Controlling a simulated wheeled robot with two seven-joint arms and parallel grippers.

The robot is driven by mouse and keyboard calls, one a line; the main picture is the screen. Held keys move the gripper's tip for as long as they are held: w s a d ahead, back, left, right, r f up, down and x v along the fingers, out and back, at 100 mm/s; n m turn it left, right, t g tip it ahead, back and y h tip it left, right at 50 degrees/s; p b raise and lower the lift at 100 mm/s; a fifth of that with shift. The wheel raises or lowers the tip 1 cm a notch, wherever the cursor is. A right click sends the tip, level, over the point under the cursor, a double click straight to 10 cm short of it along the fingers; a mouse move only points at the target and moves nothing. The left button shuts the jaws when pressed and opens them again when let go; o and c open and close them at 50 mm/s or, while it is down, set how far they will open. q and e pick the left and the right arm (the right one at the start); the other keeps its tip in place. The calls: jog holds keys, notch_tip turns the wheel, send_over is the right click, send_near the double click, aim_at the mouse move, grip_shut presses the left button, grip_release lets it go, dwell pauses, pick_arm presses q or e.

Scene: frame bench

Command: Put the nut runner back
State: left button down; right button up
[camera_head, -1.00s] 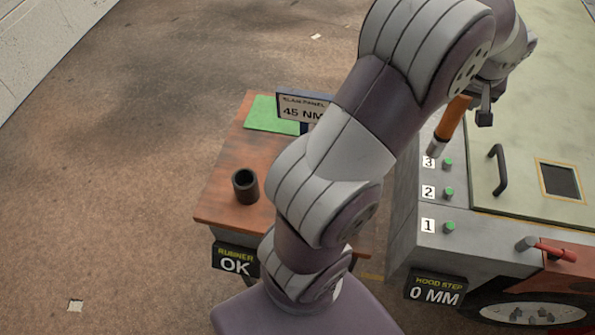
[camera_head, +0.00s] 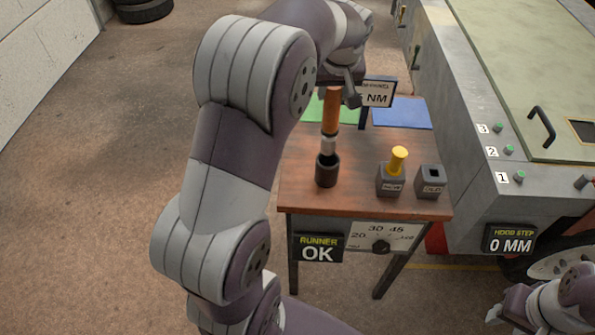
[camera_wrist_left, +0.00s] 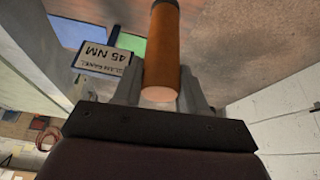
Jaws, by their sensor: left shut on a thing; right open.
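The nut runner (camera_head: 331,112), with an orange handle and a grey metal lower end, is upright in my left gripper (camera_head: 340,93). The gripper is shut on its upper part. The runner's lower end is at the mouth of the black round holder (camera_head: 326,174) on the wooden table; I cannot tell how far inside it is. In the left wrist view the orange handle (camera_wrist_left: 162,55) stands between the fingers, and its lower end and the holder are out of sight. My right gripper (camera_head: 497,312) is open and empty at the lower right.
The wooden table (camera_head: 300,195) also bears a grey block with a yellow-handled tool (camera_head: 397,160), a grey socket block (camera_head: 430,181), green and blue mats (camera_head: 402,113) and a sign (camera_head: 378,93). The grey car body (camera_head: 470,165) with numbered buttons stands at right.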

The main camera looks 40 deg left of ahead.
aim_at(332, 123)
pick_arm(q)
notch_tip(332, 123, down, 9)
jog(key=shift+w+d+f+p, duration=0.1)
jog(key=shift+w+d+p, duration=0.05)
jog(key=shift+p, duration=0.35)
jog(key=shift+w+d+f, duration=0.1)
jog(key=shift+w+f, duration=0.05)
jog(key=shift+f, duration=0.1)
jog(key=c, duration=0.6)
grip_release()
